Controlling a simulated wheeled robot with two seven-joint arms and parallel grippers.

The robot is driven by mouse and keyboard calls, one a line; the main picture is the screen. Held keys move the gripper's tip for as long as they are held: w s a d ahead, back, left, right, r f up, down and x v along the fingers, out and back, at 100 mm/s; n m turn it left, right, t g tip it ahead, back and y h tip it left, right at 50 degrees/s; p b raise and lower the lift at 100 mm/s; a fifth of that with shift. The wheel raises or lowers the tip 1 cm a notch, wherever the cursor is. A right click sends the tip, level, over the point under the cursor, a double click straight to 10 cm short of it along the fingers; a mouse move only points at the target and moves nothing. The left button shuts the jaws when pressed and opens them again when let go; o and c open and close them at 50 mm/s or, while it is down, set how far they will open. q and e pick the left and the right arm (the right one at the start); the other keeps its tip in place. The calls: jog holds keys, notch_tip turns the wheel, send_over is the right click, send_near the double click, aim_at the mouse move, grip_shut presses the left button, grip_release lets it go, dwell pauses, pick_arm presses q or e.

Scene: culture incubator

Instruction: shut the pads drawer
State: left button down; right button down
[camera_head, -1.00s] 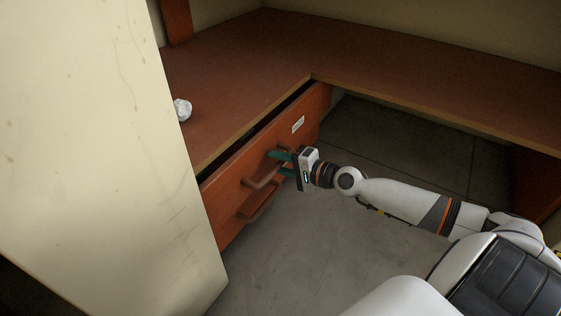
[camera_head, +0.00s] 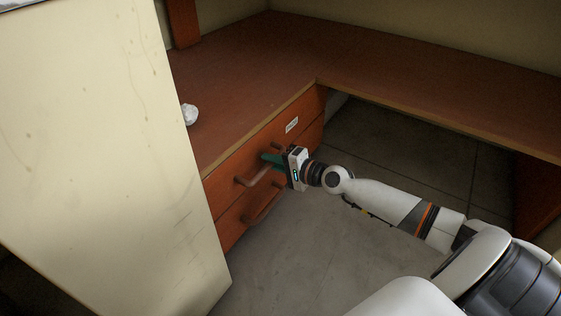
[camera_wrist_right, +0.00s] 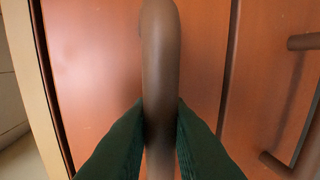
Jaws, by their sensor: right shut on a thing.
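The upper drawer (camera_head: 222,181) has a red-brown wooden front with a small white label (camera_head: 291,124), too small to read. Its front sits close under the counter edge, with no open gap visible in the head view. My right gripper (camera_head: 271,160) is shut on its brown bar handle (camera_head: 256,177). In the wrist view the green fingers (camera_wrist_right: 160,140) pinch the handle (camera_wrist_right: 158,60) from both sides, in front of the drawer front (camera_wrist_right: 90,70). My left gripper is not in view.
A lower drawer with its own handle (camera_head: 262,213) is below. The wooden counter (camera_head: 235,80) turns a corner to the right and holds a crumpled white object (camera_head: 189,114). A tall cream panel (camera_head: 95,150) blocks the left. The floor (camera_head: 290,260) in front is clear.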

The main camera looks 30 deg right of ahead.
jog(key=shift+w+d+r, duration=0.1)
jog(key=c, duration=1.8)
grip_release()
jog(key=o, duration=0.4)
jog(key=shift+w+a, duration=0.2)
jog(key=shift+s, duration=0.15)
jog(key=shift+s+d, duration=0.2)
jog(key=v, duration=1.1)
jog(key=shift+b, duration=0.45)
